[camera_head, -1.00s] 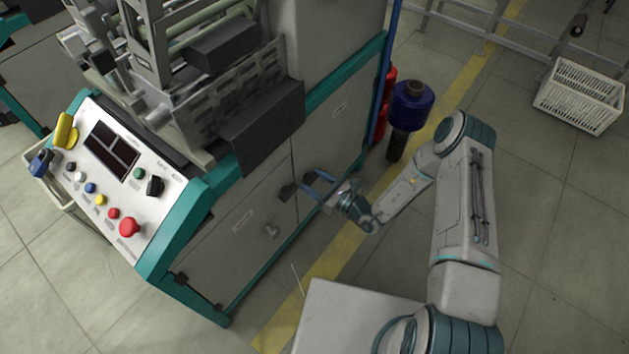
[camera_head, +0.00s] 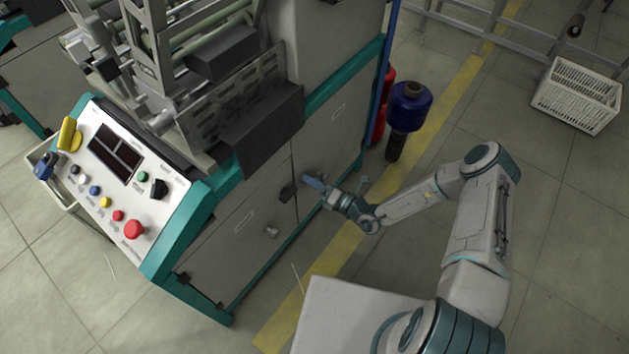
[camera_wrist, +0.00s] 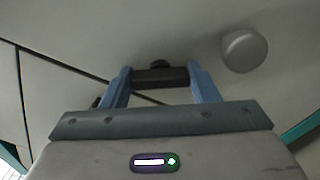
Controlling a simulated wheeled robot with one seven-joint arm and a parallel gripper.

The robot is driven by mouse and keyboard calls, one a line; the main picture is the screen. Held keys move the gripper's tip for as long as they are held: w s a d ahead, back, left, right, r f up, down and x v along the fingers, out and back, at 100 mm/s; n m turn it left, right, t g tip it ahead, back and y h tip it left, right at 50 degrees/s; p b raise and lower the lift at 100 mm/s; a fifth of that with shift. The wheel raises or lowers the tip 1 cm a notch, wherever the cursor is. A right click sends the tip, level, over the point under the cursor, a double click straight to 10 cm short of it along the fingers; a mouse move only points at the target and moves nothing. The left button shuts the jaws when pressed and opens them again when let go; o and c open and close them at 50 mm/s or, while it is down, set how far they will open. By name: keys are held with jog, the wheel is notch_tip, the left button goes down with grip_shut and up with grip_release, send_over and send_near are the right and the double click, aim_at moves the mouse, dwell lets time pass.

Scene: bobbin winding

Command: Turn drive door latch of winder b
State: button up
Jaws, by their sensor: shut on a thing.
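The drive door latch of winder b is a small black bar (camera_wrist: 160,77) seen in the wrist view, in front of a dark round piece on the grey door. In the head view, a black fitting (camera_head: 288,193) shows on the door near its seam, just left of my fingertips. My gripper (camera_head: 309,184) reaches the machine's side from the right. In the wrist view, its two blue fingers (camera_wrist: 164,86) stand at either end of the black bar and are shut on it. The fingers hide the bar's ends.
A silver round knob (camera_head: 271,231) sticks out of the door and shows close to the right finger in the wrist view (camera_wrist: 244,50). A blue spool (camera_head: 411,106) stands behind my arm. A white crate (camera_head: 577,96) is at the far right.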

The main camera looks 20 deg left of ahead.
jog(key=m, duration=0.6)
jog(key=shift+f, duration=0.15)
jog(key=shift+m, duration=0.4)
jog(key=o, duration=1)
jog(key=p+v, duration=0.2)
jog(key=v, duration=1.2)
